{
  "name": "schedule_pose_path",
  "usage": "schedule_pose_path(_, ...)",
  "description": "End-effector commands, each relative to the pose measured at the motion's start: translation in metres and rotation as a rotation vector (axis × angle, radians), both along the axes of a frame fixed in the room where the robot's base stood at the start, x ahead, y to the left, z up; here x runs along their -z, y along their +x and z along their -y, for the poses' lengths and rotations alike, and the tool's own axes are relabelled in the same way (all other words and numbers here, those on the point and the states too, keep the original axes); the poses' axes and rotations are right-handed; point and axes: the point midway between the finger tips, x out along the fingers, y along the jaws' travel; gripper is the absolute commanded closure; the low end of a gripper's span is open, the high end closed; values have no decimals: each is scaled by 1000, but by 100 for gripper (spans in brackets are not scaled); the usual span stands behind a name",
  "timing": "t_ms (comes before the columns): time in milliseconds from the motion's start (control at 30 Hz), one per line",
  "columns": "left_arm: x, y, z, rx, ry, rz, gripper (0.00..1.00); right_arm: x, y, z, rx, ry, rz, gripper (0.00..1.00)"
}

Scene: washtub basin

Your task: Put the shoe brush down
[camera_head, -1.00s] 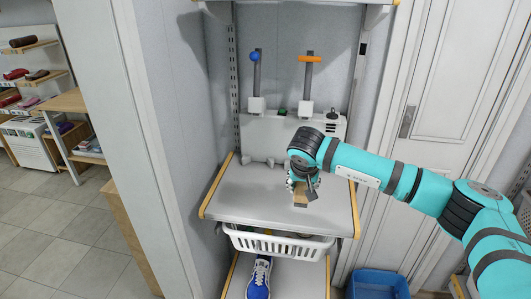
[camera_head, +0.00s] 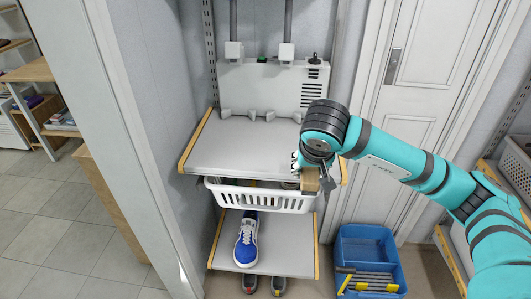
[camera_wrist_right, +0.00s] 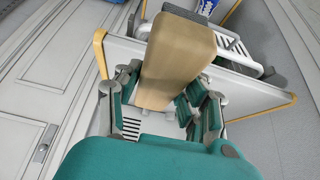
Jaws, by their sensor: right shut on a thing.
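My right gripper (camera_head: 312,168) is shut on the shoe brush (camera_head: 311,182), over the front right edge of the upper grey shelf (camera_head: 240,150). The brush has a tan wooden body and a dark end. In the right wrist view the brush (camera_wrist_right: 176,60) stands out between the fingers of the gripper (camera_wrist_right: 165,98). I cannot tell whether the brush touches the shelf edge. My left gripper is not in view.
A white basket (camera_head: 262,198) hangs under the upper shelf. A blue and white shoe (camera_head: 246,240) stands on the lower shelf (camera_head: 286,250). A blue crate (camera_head: 368,247) is on the floor at right. The middle of the upper shelf is clear.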

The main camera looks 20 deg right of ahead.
Motion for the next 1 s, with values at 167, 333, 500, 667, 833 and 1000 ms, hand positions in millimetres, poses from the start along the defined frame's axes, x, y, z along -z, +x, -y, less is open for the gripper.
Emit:
schedule_pose_path(167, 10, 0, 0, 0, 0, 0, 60, 3, -14, 10, 6, 2, 0, 90)
schedule_pose_path(333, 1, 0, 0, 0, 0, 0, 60, 3, 17, 29, 12, 4, -4, 90)
schedule_pose_path(500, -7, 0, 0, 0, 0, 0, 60, 7, 58, 50, 10, 4, -3, 90)
schedule_pose_path(667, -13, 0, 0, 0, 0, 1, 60, 11, 92, 68, 7, 4, -2, 90)
schedule_pose_path(833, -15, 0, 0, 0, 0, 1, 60, 14, 110, 78, 5, 4, -1, 90)
schedule_pose_path(1000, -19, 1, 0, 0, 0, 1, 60, 23, 120, 84, 4, 3, -6, 90)
